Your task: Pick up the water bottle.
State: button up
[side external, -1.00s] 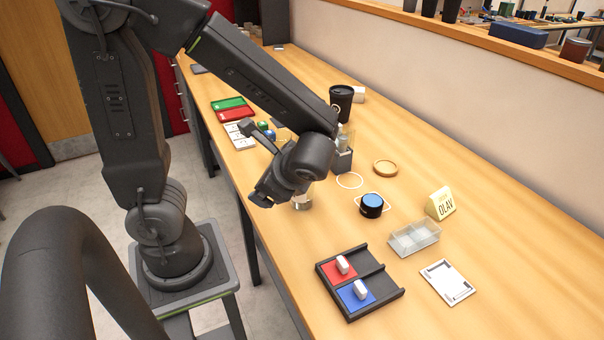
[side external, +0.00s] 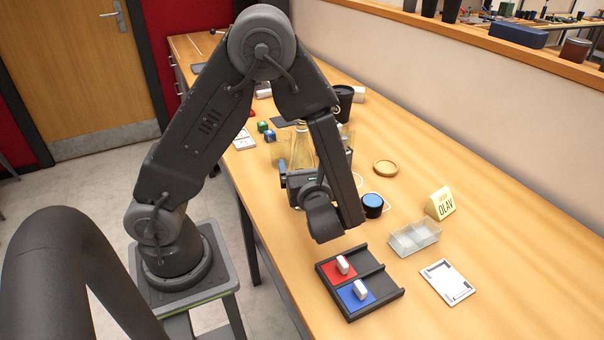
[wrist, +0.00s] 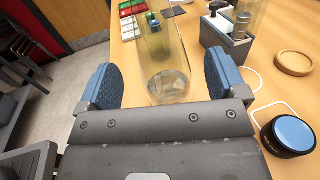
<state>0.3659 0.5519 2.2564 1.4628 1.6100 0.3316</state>
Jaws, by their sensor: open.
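The water bottle (side external: 301,147) is clear, slightly yellowish glass and stands upright near the table's left edge in the side external view. Its lower part is hidden behind my gripper there. In the wrist view the bottle (wrist: 166,55) rises between and beyond the two blue finger pads, with clear liquid low inside it; its top is cut off by the frame. My gripper (wrist: 160,76) is open and empty, its fingers pointing toward the bottle, one on each side of its line. Whether the pads reach alongside the glass I cannot tell.
A dark holder with tools (wrist: 226,38) stands right of the bottle. A blue-topped round puck (side external: 372,202), a wooden coaster (side external: 386,167) and a black cup (side external: 343,99) are nearby. A black tray (side external: 390,293) with red and blue pads lies in front.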

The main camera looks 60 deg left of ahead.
aim_at(304, 164)
jog(key=x, duration=0.3)
jog(key=shift+w+a, duration=0.15)
jog(key=shift+a, duration=0.1)
jog(key=c, duration=1.4)
